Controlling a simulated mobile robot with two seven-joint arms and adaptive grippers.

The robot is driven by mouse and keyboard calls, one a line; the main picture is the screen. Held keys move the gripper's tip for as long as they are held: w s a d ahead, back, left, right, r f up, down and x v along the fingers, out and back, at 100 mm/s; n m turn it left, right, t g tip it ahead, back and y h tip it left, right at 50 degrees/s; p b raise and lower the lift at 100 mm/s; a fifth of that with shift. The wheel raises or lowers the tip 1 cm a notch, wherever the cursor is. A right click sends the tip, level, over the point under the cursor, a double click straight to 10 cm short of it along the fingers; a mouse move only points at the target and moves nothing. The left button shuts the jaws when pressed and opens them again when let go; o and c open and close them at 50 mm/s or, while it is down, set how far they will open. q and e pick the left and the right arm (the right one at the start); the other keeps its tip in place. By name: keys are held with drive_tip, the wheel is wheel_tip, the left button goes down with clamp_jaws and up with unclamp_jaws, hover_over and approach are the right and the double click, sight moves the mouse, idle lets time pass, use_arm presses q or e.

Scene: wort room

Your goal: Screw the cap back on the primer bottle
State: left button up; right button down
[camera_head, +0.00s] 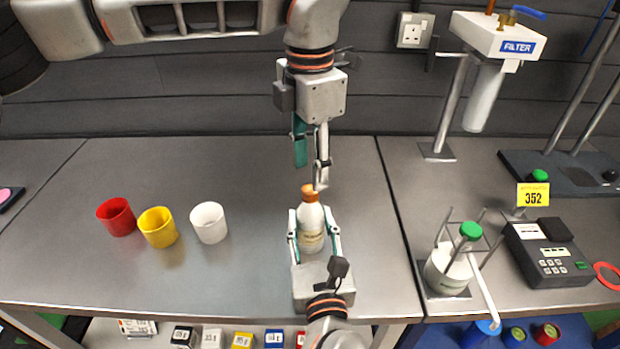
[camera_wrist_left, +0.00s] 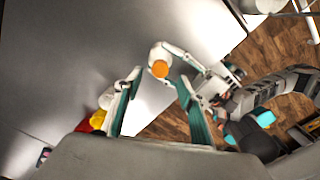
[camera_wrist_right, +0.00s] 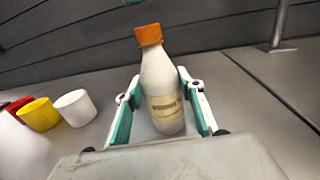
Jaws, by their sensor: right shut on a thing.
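The primer bottle (camera_head: 311,231) is white with a printed label and stands upright on the grey bench. An orange cap (camera_head: 309,193) sits on top of its neck; I cannot tell how tight it is. My right gripper (camera_head: 314,236) is shut around the bottle's body from the front, with one finger on each side, as the right wrist view shows around the bottle (camera_wrist_right: 164,98). My left gripper (camera_head: 311,174) points down just above the cap. Its fingers are apart and empty, and the cap (camera_wrist_left: 160,69) shows beyond and between their tips in the left wrist view.
Red (camera_head: 116,217), yellow (camera_head: 158,227) and white (camera_head: 209,222) cups stand to the left. A holder with a green-capped vessel (camera_head: 449,265) and a keypad device (camera_head: 548,252) stand to the right. The filter stand (camera_head: 437,151) is behind. Bench between cups and bottle is clear.

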use_arm(q)
wheel_tip(320, 180, up, 8)
drive_tip(key=shift+f, duration=0.25)
use_arm(e)
drive_tip(key=c, duration=1.2)
unclamp_jaws()
drive_tip(key=shift+c, duration=0.2)
drive_tip(key=shift+s, duration=0.1)
drive_tip(key=s, duration=0.4)
drive_tip(key=s+d, duration=0.1)
drive_tip(key=s, duration=0.6)
drive_tip(key=shift+s+d, duration=0.3)
drive_tip(key=shift+s, duration=0.05)
